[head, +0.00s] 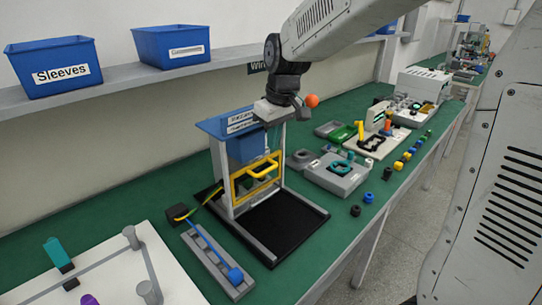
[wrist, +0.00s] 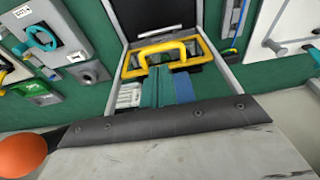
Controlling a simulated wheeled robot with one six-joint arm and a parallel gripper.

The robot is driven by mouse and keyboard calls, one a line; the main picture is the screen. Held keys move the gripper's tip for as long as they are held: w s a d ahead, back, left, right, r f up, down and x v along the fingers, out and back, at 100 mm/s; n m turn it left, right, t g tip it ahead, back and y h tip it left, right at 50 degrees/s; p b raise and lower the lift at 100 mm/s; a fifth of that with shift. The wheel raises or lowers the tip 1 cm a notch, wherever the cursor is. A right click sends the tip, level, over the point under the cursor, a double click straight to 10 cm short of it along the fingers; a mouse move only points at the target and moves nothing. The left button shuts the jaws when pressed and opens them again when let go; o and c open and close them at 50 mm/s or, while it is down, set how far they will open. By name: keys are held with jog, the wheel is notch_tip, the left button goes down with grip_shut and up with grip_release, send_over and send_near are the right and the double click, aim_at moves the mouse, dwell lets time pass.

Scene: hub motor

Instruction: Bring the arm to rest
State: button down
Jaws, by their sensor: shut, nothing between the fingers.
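My arm reaches in from the upper right in the head view. Its end, with my gripper (head: 271,128), hangs in front of the blue-topped press-like frame (head: 222,127) on the green bench. In the wrist view my gripper (wrist: 168,76) points toward the yellow handle (wrist: 160,50), with its fingers together and empty. The same yellow guard with its handle (head: 262,169) is on the front of the frame. I cannot tell the exact gap between fingertips and guard.
A grey tray with a blue-ended rod (head: 235,276) lies left of the frame. Fixtures, including a grey block with a teal ring (head: 338,172), stand to the right. Blue bins (head: 54,68) sit on the shelf behind. The aisle floor at right is clear.

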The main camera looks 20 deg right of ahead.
notch_tip(320, 180, up, 6)
jog(key=s, duration=0.1)
jog(key=s+d+f+m, duration=0.1)
jog(key=s+f+m, duration=0.1)
jog(key=s, duration=1.2)
jog(key=s+d+f+m, duration=0.1)
jog(key=s+f+m, duration=0.1)
jog(key=s, duration=1.2)
jog(key=shift+s+d+f+m+g+h, duration=0.25)
jog(key=shift+d+f+m+g+h, duration=0.05)
jog(key=shift+d+h, duration=0.1)
